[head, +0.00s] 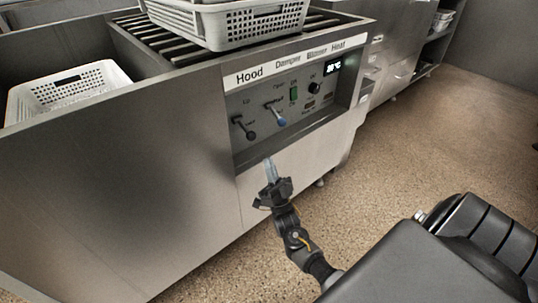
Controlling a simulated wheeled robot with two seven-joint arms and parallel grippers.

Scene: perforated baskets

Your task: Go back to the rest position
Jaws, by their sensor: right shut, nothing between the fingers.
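My right gripper (270,171) is in the lower middle of the head view, at the end of my black right arm. Its fingers are shut with nothing between them and point up at the front of the steel appliance, just below the control panel (295,110). The panel has a lever with a dark tip (250,135), a lever with a blue tip (281,121), a green switch (293,94), a black knob (315,88) and a lit display (333,67). I cannot tell whether the gripper touches the front. My left gripper is not in view.
A white perforated basket (262,24) stands on the slatted top of the appliance (168,50). Another white basket (66,92) sits in the well at the left. Speckled floor (420,140) is open to the right. Steel cabinets (400,45) stand behind.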

